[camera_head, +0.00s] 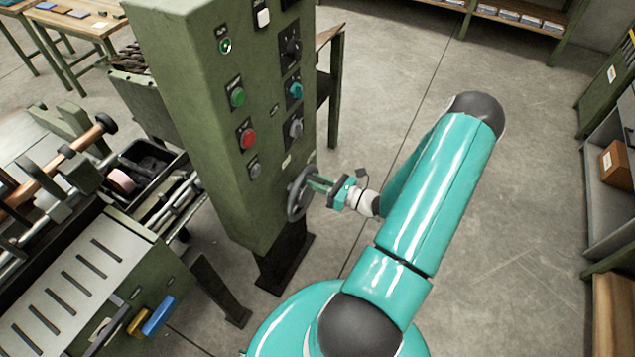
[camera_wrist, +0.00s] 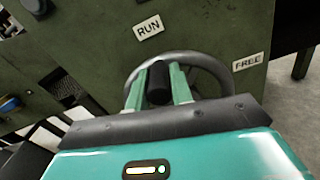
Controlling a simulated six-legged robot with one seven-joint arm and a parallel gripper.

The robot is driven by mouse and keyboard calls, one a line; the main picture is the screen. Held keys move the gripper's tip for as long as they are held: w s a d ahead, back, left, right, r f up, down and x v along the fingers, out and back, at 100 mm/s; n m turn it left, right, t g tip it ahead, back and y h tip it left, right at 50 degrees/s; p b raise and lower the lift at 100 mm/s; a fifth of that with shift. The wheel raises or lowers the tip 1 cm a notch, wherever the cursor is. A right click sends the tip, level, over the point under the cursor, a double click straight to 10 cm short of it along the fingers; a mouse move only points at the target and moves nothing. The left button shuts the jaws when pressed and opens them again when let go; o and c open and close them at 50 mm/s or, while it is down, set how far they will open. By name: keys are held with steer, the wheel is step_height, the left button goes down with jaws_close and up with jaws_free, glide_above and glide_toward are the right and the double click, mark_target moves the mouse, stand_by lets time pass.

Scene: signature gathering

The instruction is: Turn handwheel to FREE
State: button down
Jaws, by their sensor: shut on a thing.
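The grey handwheel (camera_head: 298,194) is on the lower right side of the green control cabinet (camera_head: 185,95). In the wrist view its rim (camera_wrist: 215,68) curves behind my fingers. My gripper (camera_head: 316,186) reaches it from the right. In the wrist view, my gripper (camera_wrist: 158,76) has its two green fingers on either side of the wheel's black handle (camera_wrist: 158,88) and is shut on it. A RUN label (camera_wrist: 148,27) sits above the wheel, and a FREE label (camera_wrist: 248,62) sits to its right. The handle is nearer RUN than FREE in the picture. The wheel's hub is largely hidden.
Buttons and knobs, including a red button (camera_head: 248,138), cover the cabinet face above the wheel. A machine with a slotted plate (camera_head: 70,285) stands at the left. Shelving (camera_head: 608,215) stands at the far right. The concrete floor between is open.

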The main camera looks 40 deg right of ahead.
mark_target(316, 169)
steer(key=shift+w+d+f+m, duration=0.1)
steer(key=shift+w+d+m, duration=0.2)
steer(key=shift+d+m, duration=0.7)
steer(key=d+m, duration=0.1)
steer(key=m, duration=0.1)
steer(key=d+f+m, duration=0.1)
steer(key=w+d+f+m, duration=0.1)
steer(key=m, duration=0.1)
steer(key=shift+w+m, duration=0.1)
steer(key=shift+m, duration=0.2)
steer(key=m, duration=0.1)
steer(key=d+f+m, duration=0.1)
steer(key=shift+w+d+f+m, duration=0.2)
steer(key=shift+w+d+m, duration=0.05)
steer(key=shift+m, duration=0.15)
steer(key=shift+w+d+f+m, duration=0.1)
steer(key=shift+d+f+m, duration=0.15)
steer(key=shift+f+m, duration=0.7)
steer(key=shift+w+d+f+m, duration=0.1)
steer(key=shift+d+f+m, duration=0.2)
steer(key=shift+f+m, duration=0.6)
steer(key=shift+d+f+m, duration=0.25)
steer(key=shift+f+m, duration=0.55)
steer(key=shift+m, duration=0.25)
